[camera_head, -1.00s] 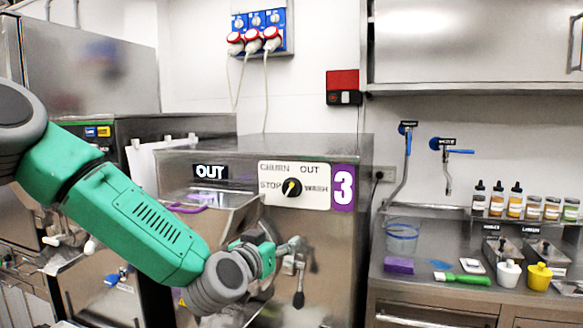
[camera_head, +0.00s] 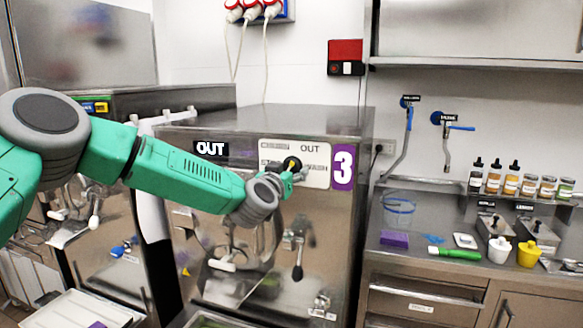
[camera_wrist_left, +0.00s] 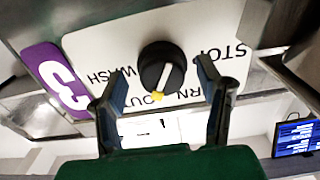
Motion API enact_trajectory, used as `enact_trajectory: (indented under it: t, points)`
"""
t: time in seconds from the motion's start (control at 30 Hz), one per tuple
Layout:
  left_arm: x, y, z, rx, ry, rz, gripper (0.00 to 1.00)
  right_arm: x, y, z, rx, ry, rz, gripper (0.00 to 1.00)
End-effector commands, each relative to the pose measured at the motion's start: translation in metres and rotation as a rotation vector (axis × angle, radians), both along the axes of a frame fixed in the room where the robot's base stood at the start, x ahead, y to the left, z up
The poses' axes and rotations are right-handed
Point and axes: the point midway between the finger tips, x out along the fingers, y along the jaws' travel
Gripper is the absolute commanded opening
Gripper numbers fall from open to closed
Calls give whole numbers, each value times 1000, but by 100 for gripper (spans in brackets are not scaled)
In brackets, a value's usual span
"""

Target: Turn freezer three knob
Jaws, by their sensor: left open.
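The freezer three knob (camera_head: 292,164) is a black dial with a yellow pointer mark on a white panel (camera_head: 317,178) beside a purple "3" label (camera_head: 343,167). In the left wrist view the knob (camera_wrist_left: 161,67) lies just beyond and between the two fingers of my left gripper (camera_wrist_left: 165,90), which are apart. The yellow tip of its pointer is near the "OUT" lettering there. In the head view my left gripper (camera_head: 288,178) is at the panel, partly covering the "STOP" lettering and the knob's lower side. Contact with the knob cannot be told. My right gripper is not in view.
Freezer three's steel front (camera_head: 335,235) has a lever and spout below the panel. A steel counter (camera_head: 440,278) at right holds a purple sponge (camera_head: 394,239), a green-handled tool (camera_head: 455,254) and cups. A white tray (camera_head: 75,312) is at lower left.

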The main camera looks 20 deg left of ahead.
Motion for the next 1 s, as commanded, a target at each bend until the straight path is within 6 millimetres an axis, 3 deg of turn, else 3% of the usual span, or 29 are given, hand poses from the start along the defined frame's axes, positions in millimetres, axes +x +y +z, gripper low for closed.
enact_trajectory:
  t: [0.13,0.47,0.6,1.0]
  points:
    - [10,-1,0,1,0,1,60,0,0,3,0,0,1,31]
    - [11,-5,0,4,1,0,60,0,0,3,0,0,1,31]
    - [12,-4,0,2,0,-1,13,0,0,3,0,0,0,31]
    - [13,-2,-1,-20,0,0,11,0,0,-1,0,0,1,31]
